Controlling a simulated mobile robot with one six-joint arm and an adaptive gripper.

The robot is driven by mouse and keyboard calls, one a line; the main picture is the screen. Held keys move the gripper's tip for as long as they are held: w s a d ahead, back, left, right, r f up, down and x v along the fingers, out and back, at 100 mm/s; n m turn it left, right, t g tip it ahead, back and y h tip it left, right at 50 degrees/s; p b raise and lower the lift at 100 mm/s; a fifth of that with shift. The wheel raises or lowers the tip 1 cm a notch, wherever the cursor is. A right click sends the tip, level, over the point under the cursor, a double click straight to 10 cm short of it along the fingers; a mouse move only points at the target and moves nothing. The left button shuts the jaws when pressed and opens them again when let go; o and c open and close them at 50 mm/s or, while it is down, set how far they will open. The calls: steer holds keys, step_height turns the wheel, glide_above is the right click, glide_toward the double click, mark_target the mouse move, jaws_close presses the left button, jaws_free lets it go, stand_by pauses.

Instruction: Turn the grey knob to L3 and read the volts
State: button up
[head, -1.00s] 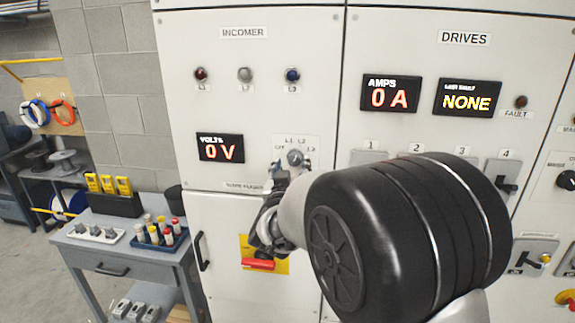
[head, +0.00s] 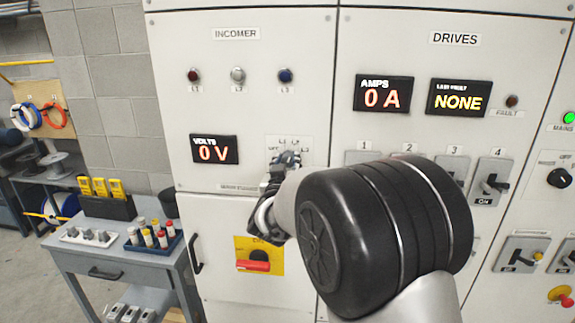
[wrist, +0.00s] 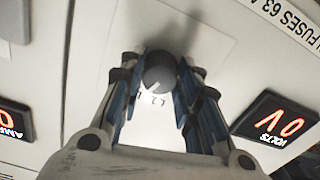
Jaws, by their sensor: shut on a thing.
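The grey knob (wrist: 159,74) sits on a pale plate on the INCOMER panel. My gripper (wrist: 158,78) has a finger on each side of it and is shut on it. In the head view my gripper (head: 284,166) covers most of the knob, with small marks including L1 and L2 just above. In the wrist view a pale pointer line shows on the knob's face near small marks, but which mark it meets is unclear. The volts display (head: 214,149) reads 0 V; it also shows upside down in the wrist view (wrist: 273,127).
A red handle on a yellow plate (head: 278,268) is below my gripper. Red, clear and blue lamps are above. The amps display (head: 384,93) reads 0 A, and the last fault display (head: 459,98) reads NONE. A grey trolley (head: 160,268) with tools stands at the left.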

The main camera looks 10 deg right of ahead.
steer(key=c, duration=0.4)
steer(key=shift+c, duration=0.2)
steer(key=shift+m+b, duration=0.3)
steer(key=shift+b, duration=0.05)
steer(key=m+b, duration=0.3)
steer(key=m, duration=0.1)
steer(key=shift+f+b, duration=0.15)
steer(key=shift+b, duration=0.25)
steer(key=shift+m+b, duration=1.1)
steer(key=shift+m, duration=0.5)
steer(key=o, duration=1.1)
